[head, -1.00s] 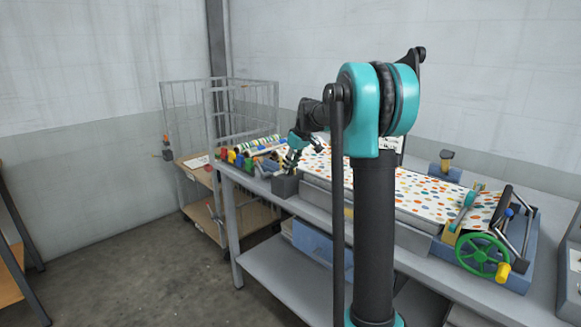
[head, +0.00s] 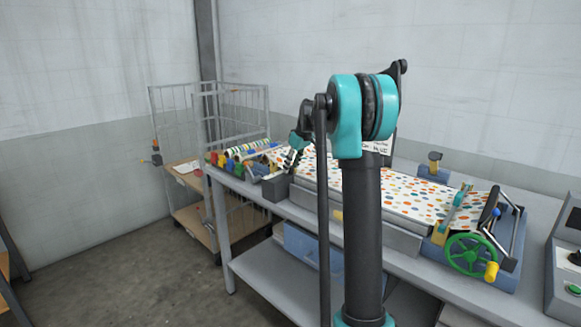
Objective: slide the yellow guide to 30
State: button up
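The calender press bed (head: 405,238) stands on a long grey bench, with a white sheet of coloured dots (head: 405,195) lying over it. A small yellow piece (head: 337,215) shows at the front side of the bed, partly behind my arm. Another yellow part (head: 439,232) sits beside the roller end at the right. I cannot tell which is the yellow guide, and no scale or number 30 is readable. My gripper (head: 291,160) is small and dark at the left end of the bed, just above a dark grey block (head: 277,188). Its fingers are too small to judge.
A green handwheel (head: 465,256) with a yellow knob (head: 491,271) sticks out at the press's right front. A rack of coloured rolls (head: 236,157) lies at the bench's left end, before a wire cage trolley (head: 172,145). A control box (head: 564,250) stands far right.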

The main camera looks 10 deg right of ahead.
jog(key=shift+r, duration=0.1)
jog(key=v, duration=1.1)
jog(key=shift+r, duration=0.4)
jog(key=shift+s+f, duration=0.1)
jog(key=shift+s, duration=0.05)
jog(key=s+a+f+m+h, duration=0.1)
jog(key=s+f+m, duration=0.1)
jog(key=s+f, duration=0.8)
jog(key=s+a+f+m+h, duration=0.1)
jog(key=s+f+m, duration=0.1)
jog(key=s+f, duration=0.8)
jog(key=s+a+f+m, duration=0.1)
jog(key=s+f+m, duration=0.2)
jog(key=s+f, duration=0.8)
jog(key=s, duration=1)
jog(key=shift+a+h, duration=0.35)
jog(key=shift+h, duration=0.05)
jog(key=shift+w+r, duration=0.1)
